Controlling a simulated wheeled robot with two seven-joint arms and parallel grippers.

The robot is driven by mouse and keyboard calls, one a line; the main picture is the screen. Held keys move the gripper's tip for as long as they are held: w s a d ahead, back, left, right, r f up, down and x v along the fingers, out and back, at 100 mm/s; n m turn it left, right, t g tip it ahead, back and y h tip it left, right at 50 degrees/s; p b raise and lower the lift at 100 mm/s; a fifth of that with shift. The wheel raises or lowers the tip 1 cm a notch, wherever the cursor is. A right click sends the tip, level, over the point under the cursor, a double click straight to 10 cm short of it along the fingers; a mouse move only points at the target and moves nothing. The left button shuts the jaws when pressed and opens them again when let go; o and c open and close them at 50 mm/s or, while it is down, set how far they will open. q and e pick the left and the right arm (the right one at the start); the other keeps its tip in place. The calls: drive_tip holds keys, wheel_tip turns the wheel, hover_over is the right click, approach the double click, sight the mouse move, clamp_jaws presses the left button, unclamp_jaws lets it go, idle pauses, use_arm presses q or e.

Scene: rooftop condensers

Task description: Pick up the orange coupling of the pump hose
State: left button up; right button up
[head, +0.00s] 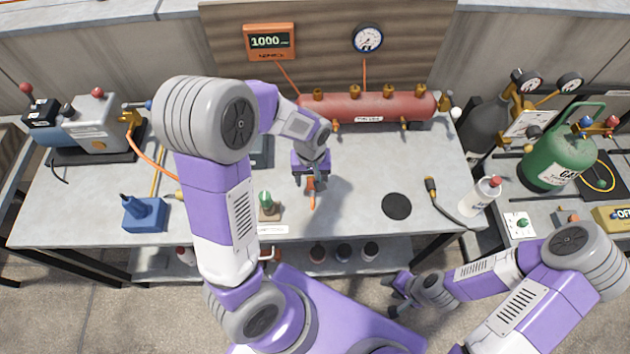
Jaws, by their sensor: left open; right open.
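The pump (92,128) stands at the back left of the bench, and its orange hose (150,155) runs right until my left arm hides it. A small orange piece (312,199) lies on the bench under my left gripper; it looks like the coupling, but its link to the hose is hidden. My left gripper (311,180) is open, pointing down over the far end of this piece. I cannot tell whether the fingers touch it. My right gripper (394,297) is open and empty, low in front of the bench.
A red manifold (365,107) lies along the back of the bench. A blue block (144,214) and a small stand with a green top (268,207) are to the left. A black disc (396,206) and a white bottle (485,196) are to the right.

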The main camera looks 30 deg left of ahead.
sight(312, 191)
use_arm(q)
drive_tip(key=f+b, duration=0.1)
drive_tip(key=f, duration=0.4)
drive_tip(key=shift+s+d+f+b, duration=0.15)
drive_tip(key=shift+s+f+b, duration=0.1)
drive_tip(key=shift+b, duration=0.1)
drive_tip(key=shift+w, duration=0.1)
clamp_jaws()
